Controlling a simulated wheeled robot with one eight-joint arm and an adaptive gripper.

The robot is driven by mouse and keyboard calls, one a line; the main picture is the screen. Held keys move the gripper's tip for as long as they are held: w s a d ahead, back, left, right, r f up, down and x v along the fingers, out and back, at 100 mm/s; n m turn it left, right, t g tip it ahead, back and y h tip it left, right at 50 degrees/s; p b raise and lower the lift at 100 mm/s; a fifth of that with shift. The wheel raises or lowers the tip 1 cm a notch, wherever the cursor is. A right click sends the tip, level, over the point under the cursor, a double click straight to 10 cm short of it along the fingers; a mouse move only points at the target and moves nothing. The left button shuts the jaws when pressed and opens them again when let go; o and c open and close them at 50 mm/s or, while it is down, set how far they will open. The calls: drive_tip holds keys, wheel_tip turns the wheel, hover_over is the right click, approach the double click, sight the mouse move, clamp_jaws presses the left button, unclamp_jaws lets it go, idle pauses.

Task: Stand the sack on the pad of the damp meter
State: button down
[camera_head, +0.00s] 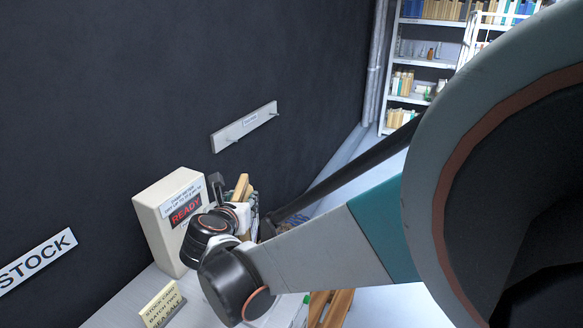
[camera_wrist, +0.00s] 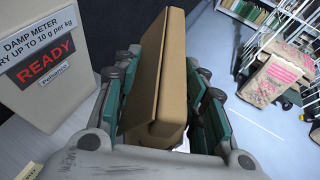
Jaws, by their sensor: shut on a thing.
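My gripper (camera_wrist: 160,95) is shut on a brown, flat-sided thing with a folded edge, which looks like the sack (camera_wrist: 158,72). Its teal-padded fingers press on both sides. In the head view only a tan strip of the sack (camera_head: 241,187) shows beyond my wrist. The damp meter is a cream box (camera_head: 155,215) against the dark wall, with a red READY display; it also shows at the left of the wrist view (camera_wrist: 20,95). The sack is to the right of the meter box. The meter's pad and the sack's base are hidden, so I cannot tell whether they touch.
A peg rail (camera_head: 244,127) is on the wall. Shelving (camera_head: 425,70) is at the far right. Another printed tan package (camera_wrist: 275,80) stands by a white rack.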

wheel_tip(320, 180, down, 17)
drive_tip(key=b, duration=1)
drive_tip(key=shift+w+b, duration=0.15)
drive_tip(key=shift+b, duration=0.2)
drive_tip(key=shift+r, duration=0.15)
drive_tip(key=c, duration=1)
unclamp_jaws()
